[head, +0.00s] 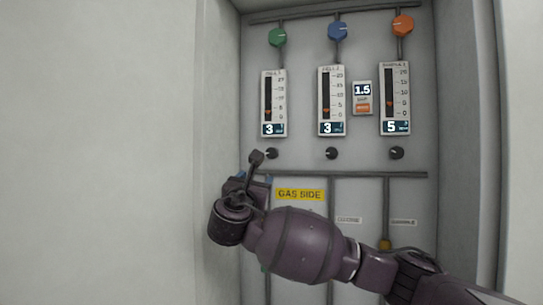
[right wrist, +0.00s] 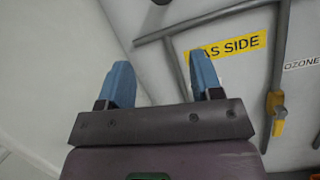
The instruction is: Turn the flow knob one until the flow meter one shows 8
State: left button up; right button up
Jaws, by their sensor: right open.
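Flow meter one (head: 273,103) is the leftmost of three white meters on the panel in the head view, and its display reads 3. Flow knob one (head: 271,153) is a small black knob right below it. My right gripper (head: 255,178) is just below and left of that knob in the head view, apart from it in the picture; its distance from the panel is hard to judge. In the right wrist view its two blue fingers (right wrist: 161,78) stand wide apart with nothing between them. I cannot make out the knob clearly there. My left gripper is out of view.
Two more meters, reading 3 (head: 331,100) and 5 (head: 395,98), have black knobs (head: 331,153) (head: 397,153) below. Pipes (head: 350,174) and a yellow GAS SIDE label (head: 300,194) lie below the knobs. The cabinet's left wall (head: 222,100) is close to my gripper.

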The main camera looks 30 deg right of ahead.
aim_at(271, 154)
pick_arm(q)
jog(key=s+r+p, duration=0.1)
jog(key=p, duration=0.2)
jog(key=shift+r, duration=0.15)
pick_arm(e)
jog(key=shift+h, duration=0.6)
jog(key=x, duration=0.4)
jog(key=s+r+x, duration=0.1)
jog(key=x, duration=0.3)
jog(key=r+x, duration=0.1)
jog(key=x, duration=0.3)
jog(key=shift+s+d+r, duration=0.15)
jog(key=shift+s+r, duration=0.05)
jog(key=shift+s, duration=0.05)
jog(key=shift+c, duration=0.2)
jog(key=c, duration=0.8)
jog(key=shift+g, duration=0.4)
jog(key=shift+c, duration=0.2)
jog(key=shift+m, duration=0.4)
